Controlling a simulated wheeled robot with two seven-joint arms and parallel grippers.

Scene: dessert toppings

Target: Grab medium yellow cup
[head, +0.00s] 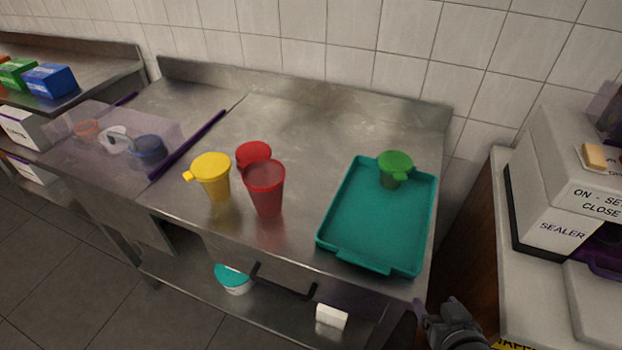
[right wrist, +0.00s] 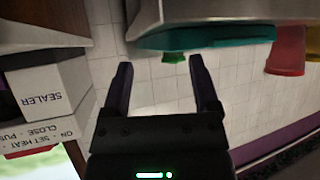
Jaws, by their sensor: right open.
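The yellow cup (head: 214,180) stands upright on the steel table, with its yellow lid and a small tab pointing left. It also shows at the right edge of the right wrist view (right wrist: 316,75). My right gripper (head: 436,308) is low at the right, beyond the table's front right corner and well away from the cup. In the right wrist view my right gripper (right wrist: 158,85) is open and empty. My left gripper is not in view.
Two red cups, one at the front (head: 265,188) and one behind (head: 253,155), stand close right of the yellow cup. A teal tray (head: 372,235) holds a green cup (head: 394,170). A sealer (head: 560,215) stands at right. A clear bin (head: 95,165) is at left.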

